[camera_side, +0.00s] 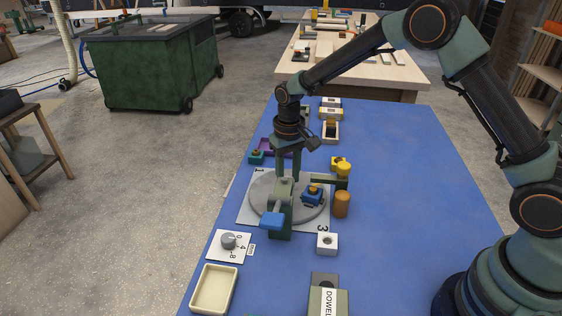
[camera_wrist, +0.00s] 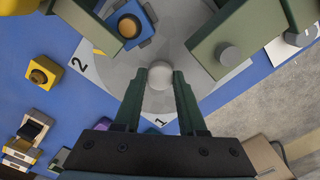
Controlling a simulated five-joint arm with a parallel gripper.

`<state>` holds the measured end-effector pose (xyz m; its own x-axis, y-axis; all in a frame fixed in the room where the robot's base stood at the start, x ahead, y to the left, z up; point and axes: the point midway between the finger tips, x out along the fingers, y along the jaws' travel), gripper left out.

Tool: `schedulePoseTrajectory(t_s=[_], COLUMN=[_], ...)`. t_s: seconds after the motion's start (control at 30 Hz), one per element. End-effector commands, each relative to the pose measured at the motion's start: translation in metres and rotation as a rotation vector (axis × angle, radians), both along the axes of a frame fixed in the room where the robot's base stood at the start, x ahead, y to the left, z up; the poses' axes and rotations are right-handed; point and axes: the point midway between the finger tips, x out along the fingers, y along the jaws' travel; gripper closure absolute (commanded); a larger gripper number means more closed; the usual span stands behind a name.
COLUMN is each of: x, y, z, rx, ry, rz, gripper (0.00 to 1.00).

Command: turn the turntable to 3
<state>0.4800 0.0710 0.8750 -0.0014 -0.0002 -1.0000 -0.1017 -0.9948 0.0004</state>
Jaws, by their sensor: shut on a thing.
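The turntable (camera_side: 262,203) is a grey round disc on a pale square plate (camera_side: 245,220). The plate's 1 and 3 show in the side view; its 2 and 1 show in the wrist view. My gripper (camera_side: 288,176) reaches down over the disc. In the wrist view its fingers (camera_wrist: 160,82) are shut on a round grey peg (camera_wrist: 160,75) standing on the disc. The peg is hidden in the side view. A blue block with an orange knob (camera_side: 313,193) is on the disc, right of my fingers. A green stand (camera_side: 283,192) partly hides the disc.
The blue mat at right (camera_side: 410,200) is clear.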

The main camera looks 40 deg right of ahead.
Motion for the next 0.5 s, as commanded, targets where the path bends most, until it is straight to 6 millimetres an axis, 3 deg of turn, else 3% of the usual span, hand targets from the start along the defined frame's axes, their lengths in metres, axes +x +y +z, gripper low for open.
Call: schedulePoseTrajectory(t_s=[0.5], x=[0.0013], y=[0.0002], z=[0.0024], rx=[0.001], ry=[-0.004], rz=[-0.26], gripper=[1.0])
